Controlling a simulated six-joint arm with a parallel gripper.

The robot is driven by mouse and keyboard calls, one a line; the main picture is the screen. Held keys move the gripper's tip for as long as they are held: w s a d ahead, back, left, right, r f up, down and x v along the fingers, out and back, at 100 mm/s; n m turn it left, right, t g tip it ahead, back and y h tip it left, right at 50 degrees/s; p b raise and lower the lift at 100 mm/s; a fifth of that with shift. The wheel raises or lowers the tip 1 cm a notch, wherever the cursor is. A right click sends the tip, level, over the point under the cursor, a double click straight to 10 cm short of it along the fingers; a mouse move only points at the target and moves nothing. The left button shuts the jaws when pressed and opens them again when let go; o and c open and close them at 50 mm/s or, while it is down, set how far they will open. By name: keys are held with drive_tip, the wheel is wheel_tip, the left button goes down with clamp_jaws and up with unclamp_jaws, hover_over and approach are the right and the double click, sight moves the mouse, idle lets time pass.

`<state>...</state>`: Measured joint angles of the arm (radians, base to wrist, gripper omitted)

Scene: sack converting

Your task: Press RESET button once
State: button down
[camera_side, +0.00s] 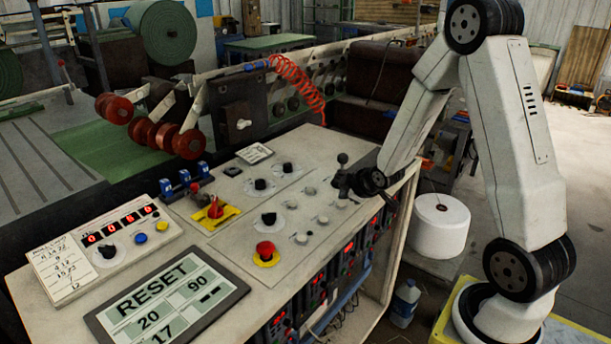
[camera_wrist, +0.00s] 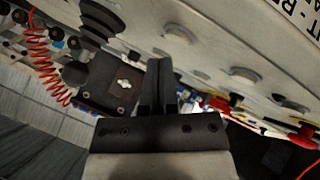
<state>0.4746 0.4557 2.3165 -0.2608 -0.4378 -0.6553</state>
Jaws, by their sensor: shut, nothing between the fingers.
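A tablet-like screen (camera_side: 168,303) lies on the near left of the sloped panel and reads RESET in large letters, with 20, 90 and 17 below. Left of the panel's middle, a counter box (camera_side: 105,240) has red digits, a black knob (camera_side: 107,251), a blue button (camera_side: 140,238) and a yellow button (camera_side: 162,226). I cannot read a RESET label on any button. My gripper (camera_side: 343,180) is at the panel's far right edge, well away from the screen and counter box. In the wrist view my gripper (camera_wrist: 159,65) has its fingers together, with nothing between them.
A red mushroom button (camera_side: 265,250) on a yellow base and a red lever (camera_side: 215,208) stand between my gripper and the counter box. Black knobs and pale round buttons (camera_side: 322,219) dot the panel. A black joystick (camera_wrist: 100,20) stands close to my fingers.

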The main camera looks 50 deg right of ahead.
sight(344, 205)
drive_tip(key=shift+f, duration=0.85)
idle(1.8)
drive_tip(key=shift+r, duration=0.85)
drive_tip(key=shift+r, duration=2.5)
drive_tip(key=s+a+m+g, duration=0.1)
drive_tip(key=a, duration=0.2)
drive_tip(key=s+a+m+g+y, duration=0.1)
drive_tip(key=s+a, duration=0.1)
drive_tip(key=a, duration=0.2)
drive_tip(key=s+a+f+m+g, duration=0.1)
drive_tip(key=s+a, duration=0.1)
drive_tip(key=a, duration=0.1)
drive_tip(key=shift+a, duration=0.35)
drive_tip(key=s+a+m+g+y, duration=0.1)
drive_tip(key=s+a+m+g, duration=0.1)
drive_tip(key=s+a, duration=0.5)
drive_tip(key=shift+a+f+g+y, duration=0.3)
drive_tip(key=shift+a+g+y, duration=0.1)
drive_tip(key=shift+g, duration=0.2)
